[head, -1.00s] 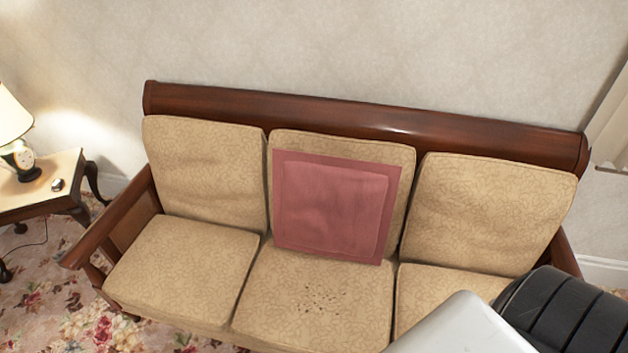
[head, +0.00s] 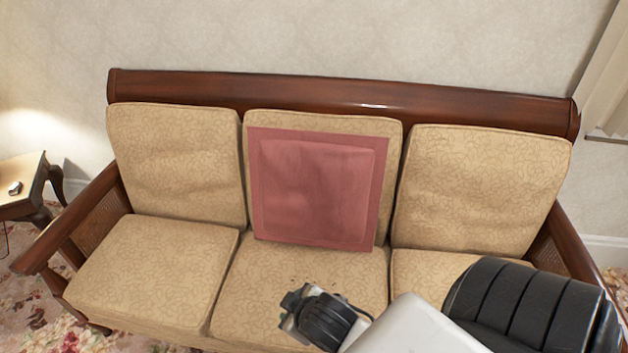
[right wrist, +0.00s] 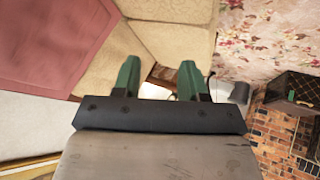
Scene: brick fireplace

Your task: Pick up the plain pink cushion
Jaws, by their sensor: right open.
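The plain pink cushion (head: 316,190) leans upright against the middle back cushion of the sofa, resting on the middle seat. It also shows at the upper left of the right wrist view (right wrist: 45,40). My right gripper (right wrist: 159,66) has its two green fingers apart with nothing held between them, and it is beside the cushion, not touching it. In the head view my right arm reaches in from the lower right over the front of the middle seat; its fingers cannot be made out there. My left gripper is not in view.
The sofa (head: 340,96) has a dark wooden frame and patterned beige cushions. A small side table (head: 22,190) stands left of it. Floral carpet (right wrist: 265,30) lies in front. A dark box (right wrist: 292,92) and brickwork (right wrist: 270,130) show at the right of the wrist view.

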